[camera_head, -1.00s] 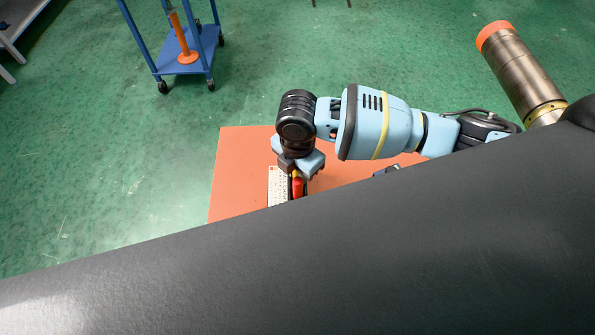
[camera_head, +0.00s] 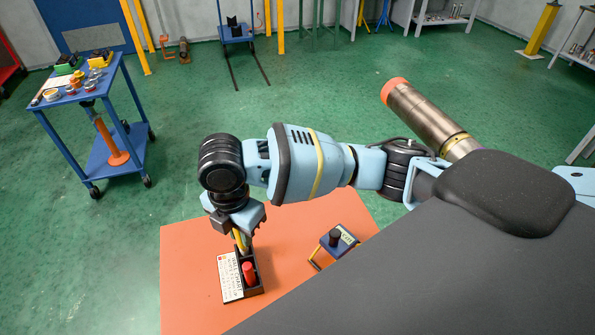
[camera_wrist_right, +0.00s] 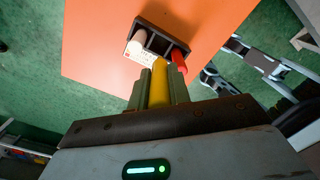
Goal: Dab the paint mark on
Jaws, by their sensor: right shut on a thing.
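My right gripper (camera_head: 240,228) is shut on a yellow paint marker (camera_wrist_right: 160,84), which shows upright between the two fingers in the right wrist view. In the head view it is just above a black marker rack (camera_head: 257,287) on the orange tabletop (camera_head: 190,300). A red marker (camera_head: 248,273) stands in the rack. The right wrist view also shows the rack (camera_wrist_right: 158,40), the red marker (camera_wrist_right: 179,61) and a white marker (camera_wrist_right: 137,42) in it. Whether the yellow marker's lower end is clear of the rack is hard to tell. My left gripper is not in view.
A printed white card (camera_head: 230,277) lies beside the rack. A small blue stand with a black knob (camera_head: 336,242) is on the tabletop. A metal pipe with an orange end (camera_head: 428,112) is at upper right. A blue cart (camera_head: 115,150) stands left on green floor.

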